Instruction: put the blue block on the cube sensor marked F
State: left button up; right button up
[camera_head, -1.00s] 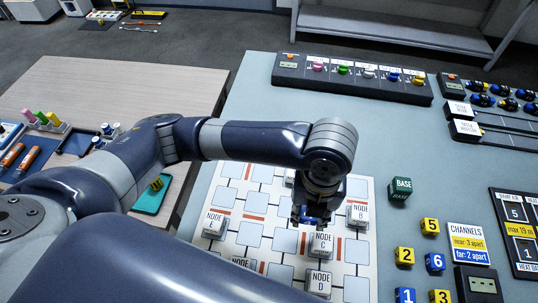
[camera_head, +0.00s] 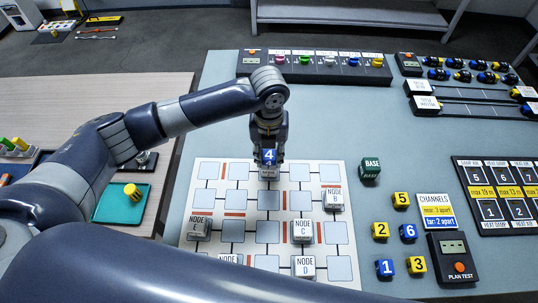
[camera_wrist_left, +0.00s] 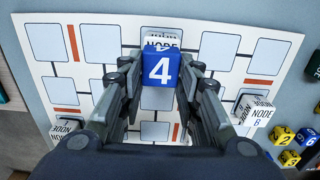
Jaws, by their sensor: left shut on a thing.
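My left gripper (camera_head: 268,158) is shut on a blue block (camera_head: 268,156) marked 4. It holds the block at the far middle of the white node board (camera_head: 340,243). A grey cube sensor (camera_head: 268,173) shows just below the block. In the left wrist view, the blue block (camera_wrist_left: 160,69) covers part of that sensor (camera_wrist_left: 163,42); its letter is hidden. I cannot tell whether block and sensor touch. Other sensors read E (camera_head: 198,228), C (camera_head: 302,231), B (camera_head: 333,198) and D (camera_head: 303,266). Another sensor (camera_head: 230,259) is mostly behind my arm, its letter hidden. No F is readable.
A green BASE cube (camera_head: 370,169) stands right of the board. Several yellow and blue number blocks, such as the yellow 5 (camera_head: 401,200), lie nearby. A plan-test box (camera_head: 453,257) and channels card (camera_head: 436,211) are farther right.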

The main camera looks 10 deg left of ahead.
pick_arm(q)
jog(key=shift+f, duration=0.8)
jog(key=shift+f, duration=0.1)
jog(key=o, duration=0.9)
